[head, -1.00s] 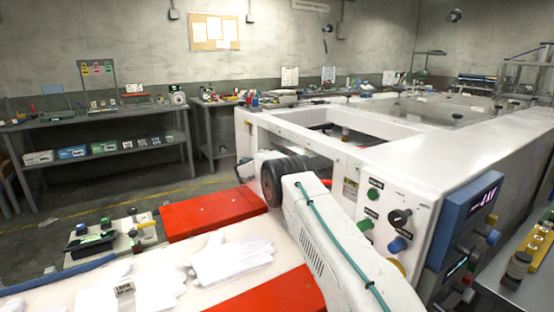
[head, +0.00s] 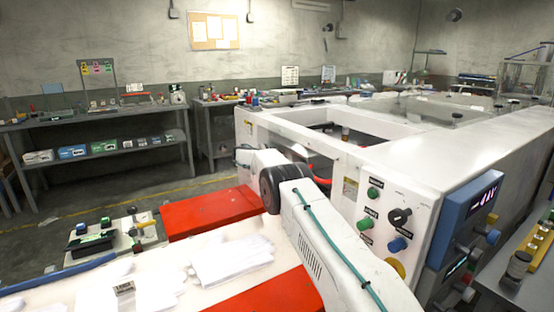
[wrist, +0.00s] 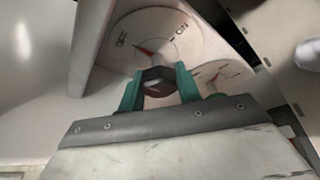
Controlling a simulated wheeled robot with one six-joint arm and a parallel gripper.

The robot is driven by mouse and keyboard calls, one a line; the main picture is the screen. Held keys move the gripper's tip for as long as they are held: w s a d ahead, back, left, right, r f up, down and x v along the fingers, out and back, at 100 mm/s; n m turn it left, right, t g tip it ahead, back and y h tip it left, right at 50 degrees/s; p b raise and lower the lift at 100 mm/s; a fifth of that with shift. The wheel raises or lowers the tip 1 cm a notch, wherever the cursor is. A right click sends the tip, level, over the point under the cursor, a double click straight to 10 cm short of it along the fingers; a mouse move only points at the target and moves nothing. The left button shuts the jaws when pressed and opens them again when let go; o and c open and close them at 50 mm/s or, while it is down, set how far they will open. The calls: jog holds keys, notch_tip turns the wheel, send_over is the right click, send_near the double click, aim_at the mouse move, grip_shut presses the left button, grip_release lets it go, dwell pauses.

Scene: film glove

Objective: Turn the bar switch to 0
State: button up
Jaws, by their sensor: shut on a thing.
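My gripper (wrist: 158,88), with green fingertips, is shut on this handle, one finger on each side. The handle hides part of the plate, and I cannot read its exact angle. In the head view my gripper and this switch are hidden behind my arm.
A second round dial (wrist: 222,73) sits close at the right in the wrist view. In the head view, the white machine (head: 400,160) has a front panel with a black knob (head: 399,216) and coloured buttons. White gloves (head: 230,260) lie on the pale bed between red plates (head: 210,212).

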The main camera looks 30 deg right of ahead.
dwell(0.6)
jog(key=o, duration=1)
jog(key=shift+c, duration=0.2)
jog(key=v, duration=0.7)
jog(key=shift+a, duration=0.4)
jog(key=shift+s+r, duration=0.1)
jog(key=shift+r, duration=0.05)
